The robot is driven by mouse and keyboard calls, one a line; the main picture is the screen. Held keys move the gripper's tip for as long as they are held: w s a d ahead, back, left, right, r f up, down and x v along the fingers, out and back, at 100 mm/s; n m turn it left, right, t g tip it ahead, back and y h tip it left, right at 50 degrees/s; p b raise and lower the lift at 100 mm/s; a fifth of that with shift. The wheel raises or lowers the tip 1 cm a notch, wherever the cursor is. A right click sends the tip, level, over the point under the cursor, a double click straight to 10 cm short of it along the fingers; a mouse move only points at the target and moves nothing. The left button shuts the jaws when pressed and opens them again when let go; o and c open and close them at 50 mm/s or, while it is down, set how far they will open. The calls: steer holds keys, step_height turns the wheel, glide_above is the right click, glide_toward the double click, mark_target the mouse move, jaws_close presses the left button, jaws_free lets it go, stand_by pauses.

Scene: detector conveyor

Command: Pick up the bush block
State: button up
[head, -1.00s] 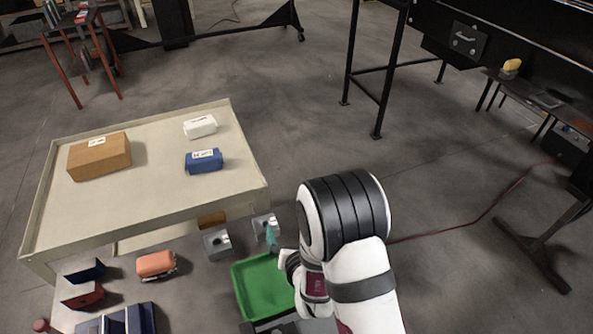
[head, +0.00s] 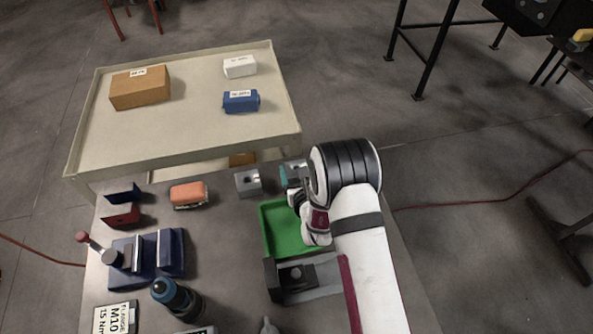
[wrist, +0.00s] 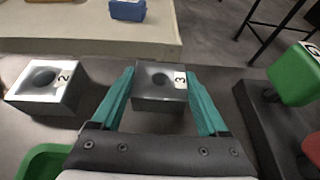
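Two grey metal blocks with a round bore stand side by side on the bench. The one labelled 3 (wrist: 158,88) is between my gripper's teal fingers in the wrist view; the one labelled 2 (wrist: 44,84) is to its left. No label names either as the bush block. In the head view block 2 (head: 248,182) is clear, while block 3 (head: 298,168) is partly hidden by my gripper (head: 287,177). My gripper (wrist: 160,76) is open, one finger on each side of block 3. I cannot tell whether the fingers touch it.
A green tray (head: 268,238) lies just in front of the blocks. A dark fixture (head: 275,283) is nearer. Right of the gripper is a green block (wrist: 292,76) on a dark stand. A pale table (head: 200,125) with boxes stands beyond the bench.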

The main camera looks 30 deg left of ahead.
jaws_close()
steer(key=shift+r, duration=0.1)
